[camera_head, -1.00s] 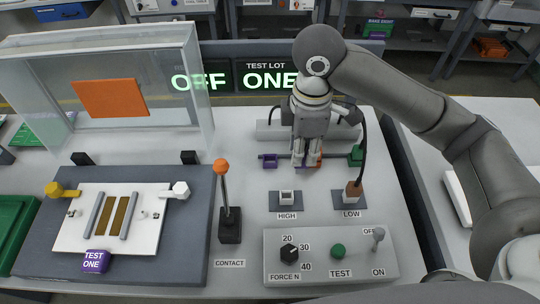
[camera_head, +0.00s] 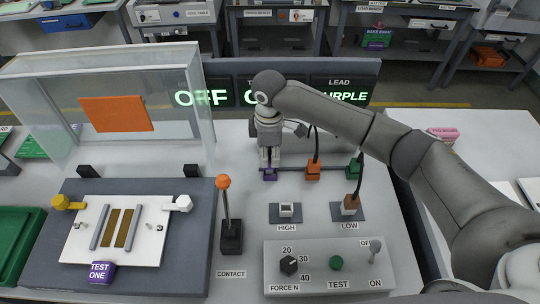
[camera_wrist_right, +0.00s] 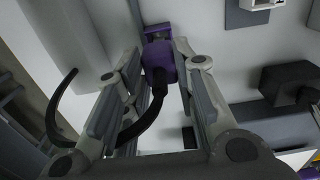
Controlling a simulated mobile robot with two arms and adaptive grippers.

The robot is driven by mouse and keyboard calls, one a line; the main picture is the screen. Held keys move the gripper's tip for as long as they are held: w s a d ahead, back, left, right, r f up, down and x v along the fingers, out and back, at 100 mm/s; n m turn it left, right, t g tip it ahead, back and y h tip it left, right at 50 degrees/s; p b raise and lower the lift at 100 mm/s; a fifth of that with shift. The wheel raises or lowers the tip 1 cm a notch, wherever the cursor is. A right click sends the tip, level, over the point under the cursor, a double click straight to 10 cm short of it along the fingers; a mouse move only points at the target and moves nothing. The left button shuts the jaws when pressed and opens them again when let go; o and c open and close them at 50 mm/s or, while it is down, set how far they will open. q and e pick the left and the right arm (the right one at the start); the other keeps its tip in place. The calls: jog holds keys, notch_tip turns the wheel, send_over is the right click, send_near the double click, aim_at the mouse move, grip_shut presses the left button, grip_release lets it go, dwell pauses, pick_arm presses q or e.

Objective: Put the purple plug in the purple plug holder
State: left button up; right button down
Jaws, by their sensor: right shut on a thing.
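My right gripper (camera_head: 269,161) is shut on the purple plug (camera_wrist_right: 160,60), which sits between its fingertips in the wrist view. A black cable trails from the plug. The purple plug holder (camera_wrist_right: 158,33) lies just beyond the plug in that view. In the head view purple (camera_head: 270,175) shows right below the fingertips, at the left end of the holder rail. Plug and holder are very close; I cannot tell if they touch or if the plug is seated. My left gripper is not in view.
An orange holder (camera_head: 313,171) and a green holder (camera_head: 355,165) stand to the right on the same rail. An orange-brown plug (camera_head: 351,202) stands in the LOW socket; the HIGH socket (camera_head: 286,211) looks empty. An upright lever (camera_head: 226,205) with an orange knob is nearby, left.

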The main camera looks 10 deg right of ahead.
jog(key=shift+f, duration=0.55)
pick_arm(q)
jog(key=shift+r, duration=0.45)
pick_arm(e)
jog(key=shift+f, duration=0.35)
jog(key=shift+f, duration=0.15)
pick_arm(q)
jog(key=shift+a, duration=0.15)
pick_arm(e)
jog(key=c, duration=1.2)
grip_release()
jog(key=shift+o, duration=0.2)
notch_tip(320, 180, up, 12)
jog(key=shift+f+b, duration=0.15)
jog(key=shift+b, duration=1.1)
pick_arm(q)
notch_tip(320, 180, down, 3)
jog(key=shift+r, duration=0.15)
pick_arm(e)
jog(key=shift+s+r, duration=0.1)
jog(key=shift+r, duration=0.25)
jog(key=shift+f, duration=0.1)
